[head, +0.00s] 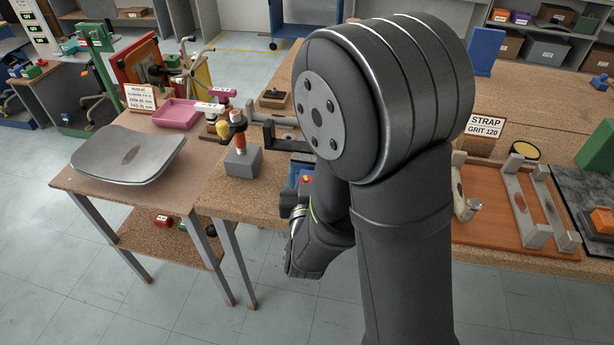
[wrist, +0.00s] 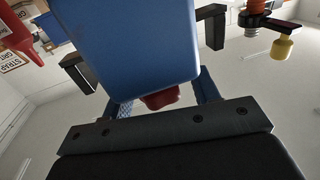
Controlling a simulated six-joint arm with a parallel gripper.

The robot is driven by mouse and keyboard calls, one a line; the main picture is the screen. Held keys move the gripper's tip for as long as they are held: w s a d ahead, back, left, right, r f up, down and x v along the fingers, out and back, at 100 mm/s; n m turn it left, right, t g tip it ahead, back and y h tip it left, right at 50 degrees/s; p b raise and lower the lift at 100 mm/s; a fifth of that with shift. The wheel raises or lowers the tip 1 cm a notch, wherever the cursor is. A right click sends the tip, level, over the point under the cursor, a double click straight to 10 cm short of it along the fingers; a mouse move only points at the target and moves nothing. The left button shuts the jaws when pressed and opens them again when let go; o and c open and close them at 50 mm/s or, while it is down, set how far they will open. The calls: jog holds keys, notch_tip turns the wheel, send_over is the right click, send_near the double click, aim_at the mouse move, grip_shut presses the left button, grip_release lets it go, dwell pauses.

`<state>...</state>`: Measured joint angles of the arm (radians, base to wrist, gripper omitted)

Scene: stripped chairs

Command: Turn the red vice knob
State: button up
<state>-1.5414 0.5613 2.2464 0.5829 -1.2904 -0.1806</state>
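The vice is a blue block; in the head view its small blue body (head: 292,180) sits at the bench's front edge, partly hidden by my arm. Its red knob (head: 306,180) shows there as a small red spot. In the wrist view the blue body (wrist: 145,45) fills the upper middle, and the red knob (wrist: 162,98) pokes out below it. My gripper (wrist: 147,50) has its two dark fingers apart, one on each side of the blue body. The knob lies between the fingers and the dark bar at the bottom; I see no finger touching it.
A dark bracket (head: 263,121) and an orange-handled tool on a grey block (head: 243,162) stand left of the vice. A grey seat shell (head: 125,156) lies on the left table. An orange-brown board (head: 490,222) with pale bars lies at right. Floor in front is clear.

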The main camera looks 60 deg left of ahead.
jog(key=v, duration=1.7)
jog(key=shift+s+d, duration=0.1)
jog(key=shift+d, duration=0.1)
jog(key=shift+a, duration=0.1)
